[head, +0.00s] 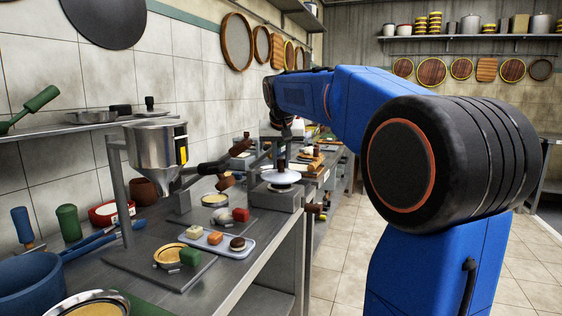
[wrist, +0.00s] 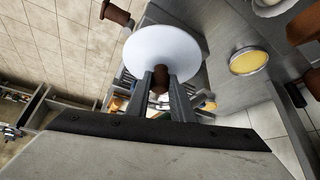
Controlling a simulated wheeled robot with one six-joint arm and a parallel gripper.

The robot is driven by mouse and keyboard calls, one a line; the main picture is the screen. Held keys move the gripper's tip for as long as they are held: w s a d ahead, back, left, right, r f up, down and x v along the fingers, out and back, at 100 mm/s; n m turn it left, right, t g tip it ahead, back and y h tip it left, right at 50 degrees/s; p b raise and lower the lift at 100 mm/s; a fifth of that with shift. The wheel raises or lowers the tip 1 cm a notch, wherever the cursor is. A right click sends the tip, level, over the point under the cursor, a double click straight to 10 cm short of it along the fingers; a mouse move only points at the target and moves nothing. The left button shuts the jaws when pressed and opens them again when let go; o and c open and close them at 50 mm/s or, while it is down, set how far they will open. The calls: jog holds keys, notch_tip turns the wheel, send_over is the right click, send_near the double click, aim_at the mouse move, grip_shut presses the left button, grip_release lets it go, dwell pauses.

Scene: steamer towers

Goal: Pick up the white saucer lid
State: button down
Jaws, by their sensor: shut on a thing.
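The white saucer lid (head: 279,178) is a round white disc with a brown knob on top. In the head view it is at the grey metal block (head: 272,196) near the counter's front edge; I cannot tell whether it touches the block. My gripper (head: 281,160) points down over it. In the wrist view the lid (wrist: 162,50) shows beyond the fingertips, and my gripper (wrist: 160,82) is shut on its brown knob (wrist: 160,76). The fingers hide part of the knob.
A blue-white tray (head: 219,244) with small food pieces lies nearer on the counter (head: 255,255). A metal hopper (head: 157,145) stands to the left, with a brown-handled tool (head: 222,180) between it and the lid. Open floor (head: 328,240) lies right of the counter.

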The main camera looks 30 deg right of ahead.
jog(key=s+a, duration=0.7)
jog(key=s, duration=0.6)
jog(key=shift+a, duration=0.15)
jog(key=c, duration=2.3)
grip_release()
grip_shut()
